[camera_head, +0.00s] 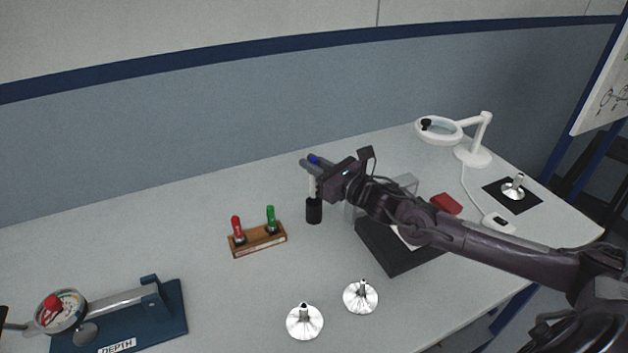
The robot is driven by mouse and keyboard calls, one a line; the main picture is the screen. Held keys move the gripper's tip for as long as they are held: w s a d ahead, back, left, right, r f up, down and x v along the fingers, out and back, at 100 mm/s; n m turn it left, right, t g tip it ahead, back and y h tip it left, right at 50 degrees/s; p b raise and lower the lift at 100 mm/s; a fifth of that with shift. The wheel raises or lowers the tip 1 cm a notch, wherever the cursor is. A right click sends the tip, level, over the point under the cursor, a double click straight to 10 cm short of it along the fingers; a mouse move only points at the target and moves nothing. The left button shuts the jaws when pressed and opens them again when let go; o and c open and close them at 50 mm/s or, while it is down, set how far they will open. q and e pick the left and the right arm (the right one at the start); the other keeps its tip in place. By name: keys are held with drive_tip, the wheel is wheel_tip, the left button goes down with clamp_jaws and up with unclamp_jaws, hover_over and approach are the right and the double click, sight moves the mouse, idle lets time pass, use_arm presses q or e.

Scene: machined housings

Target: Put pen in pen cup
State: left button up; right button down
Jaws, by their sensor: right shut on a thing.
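A small black pen cup (314,212) stands upright on the table near the middle. My right gripper (311,168) reaches in from the right and is shut on a pen (312,188), which it holds upright directly above the cup. The pen has a white body, and blue shows at its top between the fingers. Its lower end meets the cup's mouth in the picture; I cannot tell whether it is inside or just above or behind the rim. My left gripper is not in view.
A wooden block (260,241) holding red- and green-handled pieces stands left of the cup. Two shiny flanged parts (304,321) (361,297) lie in front. A blue-based depth gauge (172,310) is at left. A dark tray (385,262), red object (446,204) and magnifier lamp (474,156) are right.

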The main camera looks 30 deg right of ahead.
sight(314, 184)
wheel_tip(314, 184, down, 5)
drive_tip(key=shift+f, duration=0.15)
drive_tip(key=shift+f, duration=0.1)
drive_tip(key=shift+f, duration=0.15)
drive_tip(key=c, duration=1.4)
unclamp_jaws()
